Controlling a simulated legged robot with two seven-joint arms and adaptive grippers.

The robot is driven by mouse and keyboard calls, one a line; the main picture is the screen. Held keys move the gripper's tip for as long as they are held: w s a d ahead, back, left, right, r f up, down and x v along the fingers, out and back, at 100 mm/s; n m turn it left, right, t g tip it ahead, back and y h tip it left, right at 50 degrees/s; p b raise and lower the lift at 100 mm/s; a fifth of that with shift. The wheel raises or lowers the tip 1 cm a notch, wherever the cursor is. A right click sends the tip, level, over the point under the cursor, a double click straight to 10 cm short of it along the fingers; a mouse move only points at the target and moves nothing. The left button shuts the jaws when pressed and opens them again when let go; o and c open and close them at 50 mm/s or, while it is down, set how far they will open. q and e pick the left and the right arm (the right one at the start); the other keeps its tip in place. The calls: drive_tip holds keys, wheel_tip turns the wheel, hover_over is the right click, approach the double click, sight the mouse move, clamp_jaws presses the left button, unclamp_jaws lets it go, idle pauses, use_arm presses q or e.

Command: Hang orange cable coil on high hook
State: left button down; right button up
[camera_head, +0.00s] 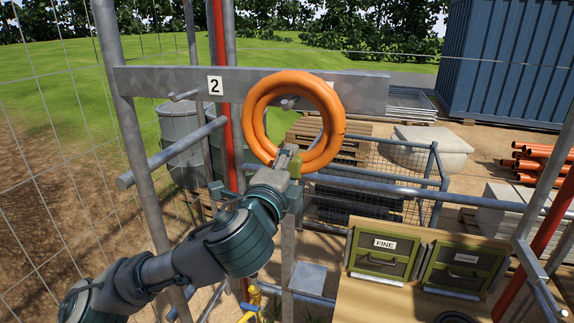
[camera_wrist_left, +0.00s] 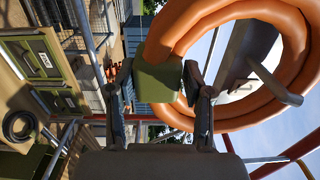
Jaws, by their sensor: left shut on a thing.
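The orange cable coil (camera_head: 332,110) is upright in front of the grey metal board (camera_head: 150,81). My left gripper (camera_head: 290,160) is shut on the coil's olive-green block at its lower edge. In the left wrist view the fingers are on both sides of this olive block (camera_wrist_left: 158,78), and the orange coil (camera_wrist_left: 160,42) curves beyond it. A grey hook peg (camera_head: 289,103) shows inside the coil's opening. In the left wrist view the peg (camera_wrist_left: 270,78) overlaps the coil's inner edge; whether the coil rests on it cannot be told. My right gripper is not in view.
Scaffold tubes (camera_head: 150,190) surround the board. Green drawers (camera_head: 380,252) stand on a wooden bench (camera_head: 365,300) at lower right. A wire-mesh cage (camera_head: 375,180) is behind.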

use_arm(q)
drive_tip(key=shift+r, duration=0.1)
drive_tip(key=c, duration=0.5)
unclamp_jaws()
drive_tip(key=o, duration=0.5)
drive_tip(key=shift+s+f, duration=0.1)
drive_tip(key=shift+f, duration=0.15)
drive_tip(key=shift+f+b, duration=0.5)
drive_tip(key=shift+f, duration=0.05)
drive_tip(key=b+v, duration=0.2)
drive_tip(key=v, duration=0.5)
drive_tip(key=shift+f+b, duration=0.35)
drive_tip(key=shift+b, duration=0.05)
